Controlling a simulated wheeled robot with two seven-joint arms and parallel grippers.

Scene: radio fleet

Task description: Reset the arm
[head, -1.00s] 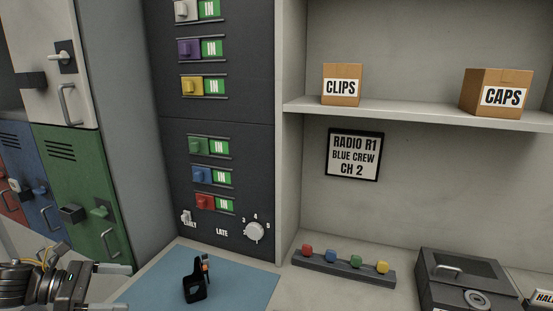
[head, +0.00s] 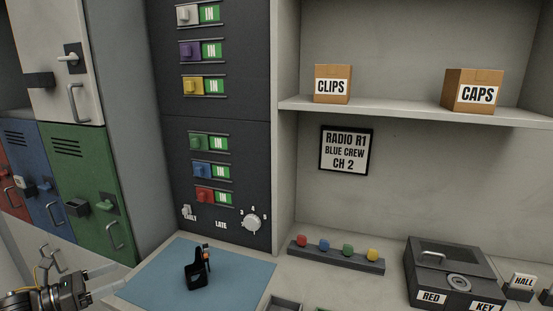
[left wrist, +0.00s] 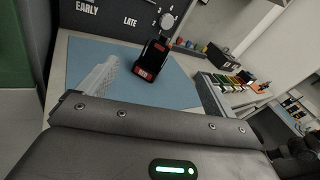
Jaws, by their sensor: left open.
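A small black handset-like radio (head: 196,271) stands on the blue mat (head: 240,281) on the bench. It also shows in the left wrist view (left wrist: 152,58) with a red patch on its lower face. My left arm is at the bottom left corner of the head view, left of the mat. My left gripper (left wrist: 155,75) is open and empty; its fingers lie apart in the left wrist view, pointing towards the mat. The radio is beyond them, not held. My right gripper is not in view.
A dark panel (head: 247,160) with coloured sliders stands behind the mat. Green locker (head: 85,180) and others are at left. A strip of coloured knobs (head: 335,258), a dark lidded box (head: 455,258) and HALL sign (head: 522,281) are on the right bench. Cartons sit on the shelf.

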